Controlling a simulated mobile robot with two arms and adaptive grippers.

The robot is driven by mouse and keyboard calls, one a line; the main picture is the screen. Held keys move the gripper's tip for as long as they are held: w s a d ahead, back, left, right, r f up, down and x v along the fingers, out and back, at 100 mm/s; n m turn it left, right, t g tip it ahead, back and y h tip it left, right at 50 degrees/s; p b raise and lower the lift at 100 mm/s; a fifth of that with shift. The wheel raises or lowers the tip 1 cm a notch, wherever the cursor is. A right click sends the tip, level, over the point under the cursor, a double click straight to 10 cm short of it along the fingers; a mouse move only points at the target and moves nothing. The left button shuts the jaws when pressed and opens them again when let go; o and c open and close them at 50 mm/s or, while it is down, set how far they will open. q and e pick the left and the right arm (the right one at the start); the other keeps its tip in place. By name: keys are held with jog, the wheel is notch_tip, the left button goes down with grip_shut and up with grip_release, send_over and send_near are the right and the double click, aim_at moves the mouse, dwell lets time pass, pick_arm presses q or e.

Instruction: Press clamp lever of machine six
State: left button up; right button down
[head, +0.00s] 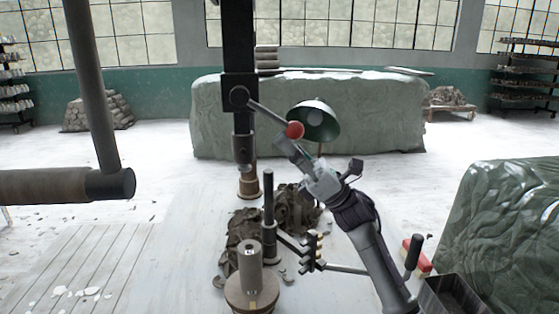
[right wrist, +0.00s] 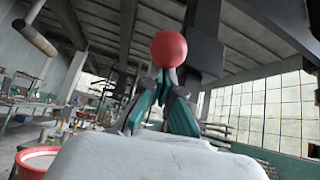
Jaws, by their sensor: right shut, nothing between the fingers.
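The clamp lever (head: 268,114) is a dark rod slanting down to the right from a pivot on a dark upright column (head: 239,45). It ends in a red ball knob (head: 294,130), which also shows in the right wrist view (right wrist: 169,48). My right gripper (head: 283,144) is shut and empty, with its fingertips right at the knob, just below it in the picture. In the right wrist view its teal-padded fingers (right wrist: 163,84) close together at the knob's underside. I cannot tell whether they touch. No number six is readable. My left gripper is out of view.
Below the column stands a grey cylinder (head: 249,262) on a round base, beside brown clay trimmings (head: 245,230). A green lamp shade (head: 314,121) is behind the gripper. A draped block (head: 310,115) stands behind, another draped mound (head: 505,230) at right. The left floor is fairly open.

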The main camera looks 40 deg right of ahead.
aim_at(301, 129)
jog(key=d+r+g+h, duration=0.1)
jog(key=s+d+r+g+h, duration=0.1)
jog(key=r, duration=0.1)
jog(key=shift+s+g+h+b, duration=0.15)
jog(key=shift+g+h+b, duration=0.15)
jog(key=shift+h+b, duration=0.1)
jog(key=r+h, duration=0.1)
jog(key=r+g, duration=0.1)
jog(key=d+r+h, duration=0.1)
jog(key=shift+s+r+n+g+h, duration=0.2)
jog(key=shift+s+n+g+h, duration=0.1)
jog(key=shift+g, duration=0.1)
jog(key=shift+d+r, duration=0.1)
jog(key=shift+r, duration=0.05)
jog(key=f+b, duration=0.1)
jog(key=a+f+b, duration=0.1)
jog(key=f, duration=0.1)
jog(key=w+f+b, duration=0.1)
jog(key=f+b, duration=0.1)
jog(key=shift+w+a, duration=0.1)
jog(key=shift+a, duration=0.2)
jog(key=b+v, duration=0.3)
jog(key=v, duration=0.6)
jog(key=shift+d+r, duration=0.2)
jog(key=shift+d, duration=0.05)
